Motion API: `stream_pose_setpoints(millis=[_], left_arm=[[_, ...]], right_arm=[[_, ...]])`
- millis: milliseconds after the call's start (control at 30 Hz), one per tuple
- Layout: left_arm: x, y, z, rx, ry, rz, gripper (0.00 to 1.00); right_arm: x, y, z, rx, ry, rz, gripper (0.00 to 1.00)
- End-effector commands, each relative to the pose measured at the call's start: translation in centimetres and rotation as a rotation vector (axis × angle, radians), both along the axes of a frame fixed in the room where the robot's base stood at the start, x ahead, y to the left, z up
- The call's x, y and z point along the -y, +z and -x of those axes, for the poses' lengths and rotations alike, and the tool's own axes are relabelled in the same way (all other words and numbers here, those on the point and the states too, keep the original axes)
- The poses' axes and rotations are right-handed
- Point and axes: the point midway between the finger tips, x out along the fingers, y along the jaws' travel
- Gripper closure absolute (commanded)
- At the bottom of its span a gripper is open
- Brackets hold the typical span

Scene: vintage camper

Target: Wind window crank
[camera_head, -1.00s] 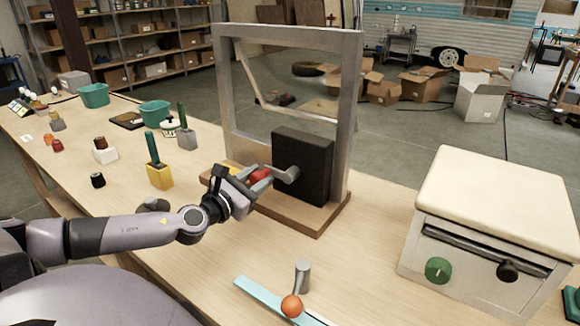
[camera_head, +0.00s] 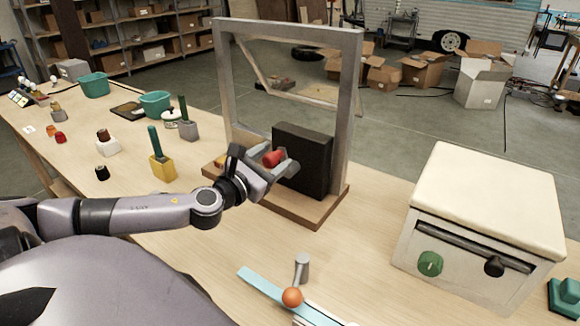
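The window rig is a grey metal frame (camera_head: 354,90) on a brown wooden base (camera_head: 325,206), with a black box (camera_head: 316,158) at its front. The crank on the box has a red knob (camera_head: 273,158) at its end. The grey crank arm is mostly hidden by my gripper. My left gripper (camera_head: 274,163) is at the knob, its fingers on either side and seemingly closed on it. The knob is at the upper left of the crank's hub. My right gripper is not in view.
A white box with a green knob (camera_head: 430,263) stands at the right. A small lever with an orange ball (camera_head: 292,297) is at the front. A yellow block with a green handle (camera_head: 162,167), several small items and teal bins (camera_head: 95,85) lie at the left.

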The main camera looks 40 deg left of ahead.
Motion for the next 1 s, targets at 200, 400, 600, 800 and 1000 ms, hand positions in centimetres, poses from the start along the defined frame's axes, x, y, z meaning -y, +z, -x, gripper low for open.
stream_pose_setpoints(millis=[200,400,600,800,1000], left_arm=[[0.0,-0.3,0.1,-0.007,0.002,0.002,0.43],[-0.1,-0.4,0.1,-0.009,0.001,0.002,0.43],[0.0,-0.6,1.1,-0.013,0.003,0.001,0.43],[0.3,-0.6,2.7,-0.014,0.000,0.000,0.43],[0.3,-0.6,4.3,-0.014,0.002,0.001,0.43]], right_arm=[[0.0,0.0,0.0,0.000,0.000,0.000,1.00],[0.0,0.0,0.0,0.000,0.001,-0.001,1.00],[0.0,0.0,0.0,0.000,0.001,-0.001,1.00],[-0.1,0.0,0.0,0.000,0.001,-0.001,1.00],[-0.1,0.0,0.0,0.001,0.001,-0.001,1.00]])
